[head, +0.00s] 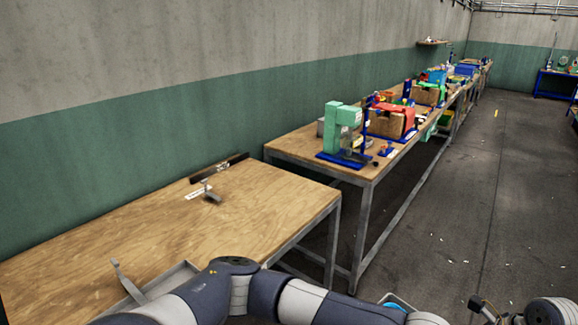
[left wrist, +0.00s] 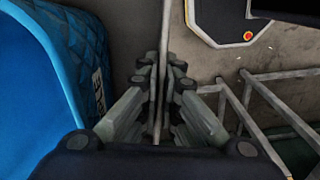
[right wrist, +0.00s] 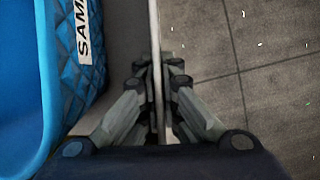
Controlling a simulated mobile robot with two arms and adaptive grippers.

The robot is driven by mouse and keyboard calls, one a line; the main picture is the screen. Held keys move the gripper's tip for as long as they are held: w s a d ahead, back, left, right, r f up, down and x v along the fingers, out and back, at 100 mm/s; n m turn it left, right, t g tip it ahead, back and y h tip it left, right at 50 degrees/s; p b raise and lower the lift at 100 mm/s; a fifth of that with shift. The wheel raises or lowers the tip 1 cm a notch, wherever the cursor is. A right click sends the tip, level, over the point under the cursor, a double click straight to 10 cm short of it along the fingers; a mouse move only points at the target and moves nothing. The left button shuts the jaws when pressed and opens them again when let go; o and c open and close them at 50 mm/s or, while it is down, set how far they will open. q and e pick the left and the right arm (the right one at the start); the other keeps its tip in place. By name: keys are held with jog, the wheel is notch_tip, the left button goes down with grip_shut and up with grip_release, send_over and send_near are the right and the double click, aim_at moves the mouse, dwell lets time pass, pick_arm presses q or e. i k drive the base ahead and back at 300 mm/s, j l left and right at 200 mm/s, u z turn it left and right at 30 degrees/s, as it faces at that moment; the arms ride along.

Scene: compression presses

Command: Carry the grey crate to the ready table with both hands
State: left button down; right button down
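The grey crate shows in the head view as a bit of rim (head: 178,274) at the bottom left, mostly hidden by my arm. In the left wrist view its thin wall (left wrist: 166,25) runs between the fingers of my left gripper (left wrist: 160,75), which is shut on it. In the right wrist view another stretch of wall (right wrist: 154,25) is pinched by my right gripper (right wrist: 157,70). A blue bin (right wrist: 45,70) with a partly hidden label lies inside the crate. A wooden table (head: 130,235) stands ahead on the left; its white label (head: 198,192) is unreadable.
A dark bar on a small stand (head: 215,170) sits near the table's far edge. A longer bench (head: 290,143) with a green press (head: 340,130) and several fixtures continues beyond. Open floor (head: 470,220) lies to the right. Metal table legs (left wrist: 265,95) show below the left gripper.

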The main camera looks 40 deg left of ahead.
aim_at(287, 196)
jog(key=i+u, duration=0.15)
jog(key=i, duration=0.8)
jog(key=i+l+u, duration=0.1)
jog(key=i, duration=0.9)
jog(key=i+u, duration=0.4)
jog(key=i+l+u, duration=0.2)
jog(key=u, duration=0.2)
jog(key=i+u, duration=0.2)
jog(key=u, duration=0.25)
jog(key=i+l+u, duration=0.15)
jog(key=u, duration=0.35)
jog(key=i+l+u, duration=0.15)
jog(key=u, duration=0.3)
jog(key=i+l+u, duration=0.15)
jog(key=u, duration=0.35)
jog(key=i+l+u, duration=0.2)
jog(key=l+u, duration=0.25)
jog(key=i+l, duration=0.05)
jog(key=l, duration=0.05)
